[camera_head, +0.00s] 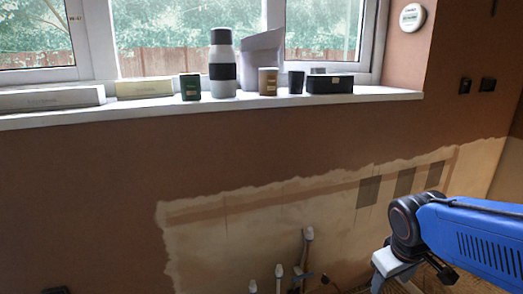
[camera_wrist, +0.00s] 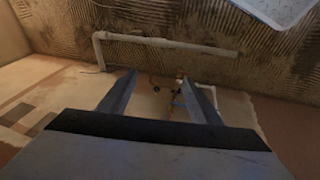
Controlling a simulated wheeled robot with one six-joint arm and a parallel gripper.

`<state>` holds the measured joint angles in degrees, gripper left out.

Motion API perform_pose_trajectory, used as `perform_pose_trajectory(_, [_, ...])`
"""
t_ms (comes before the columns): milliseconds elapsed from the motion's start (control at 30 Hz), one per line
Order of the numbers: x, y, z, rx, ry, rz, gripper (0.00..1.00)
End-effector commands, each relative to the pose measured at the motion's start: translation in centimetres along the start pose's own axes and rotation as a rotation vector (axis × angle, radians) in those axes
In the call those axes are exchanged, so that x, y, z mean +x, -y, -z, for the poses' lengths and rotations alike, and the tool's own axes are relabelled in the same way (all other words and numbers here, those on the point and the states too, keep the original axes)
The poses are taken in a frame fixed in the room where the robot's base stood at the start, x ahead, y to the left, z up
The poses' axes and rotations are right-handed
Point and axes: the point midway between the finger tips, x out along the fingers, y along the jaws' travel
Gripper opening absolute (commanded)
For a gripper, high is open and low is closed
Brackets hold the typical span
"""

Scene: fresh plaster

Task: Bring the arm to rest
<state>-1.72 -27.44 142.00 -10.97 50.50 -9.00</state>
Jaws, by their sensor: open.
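My gripper (camera_wrist: 158,98) shows in the wrist view with its two fingers spread apart and nothing between them. Behind the fingers are a wall and pipework at a distance. In the head view my blue arm reaches in from the right edge, low beside the plastered wall. The gripper's fingertips are not clear in the head view; only a pale part near the wrist shows at the bottom right.
A windowsill (camera_head: 150,112) runs below the window. On it stand a grey bottle (camera_head: 222,87), a green tin (camera_head: 190,87), a brown cup (camera_head: 267,82), a dark cup (camera_head: 296,82) and a black box (camera_head: 330,84). White pipes (camera_wrist: 165,42) run along the wall.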

Motion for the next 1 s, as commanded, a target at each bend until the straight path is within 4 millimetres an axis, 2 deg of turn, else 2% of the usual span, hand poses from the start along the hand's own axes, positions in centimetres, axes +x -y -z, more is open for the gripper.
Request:
perform_pose_trajectory(200, [-3.2, 1.7, -3.0, 0.152, -0.079, 0.045, 0.58])
perform_pose_trajectory(433, [-5.3, 3.4, -5.5, 0.272, -0.140, 0.095, 0.58])
perform_pose_trajectory(633, [-6.0, 4.1, -6.3, 0.313, -0.160, 0.115, 0.58])
perform_pose_trajectory(1000, [-6.0, 4.1, -6.3, 0.315, -0.160, 0.116, 0.58])
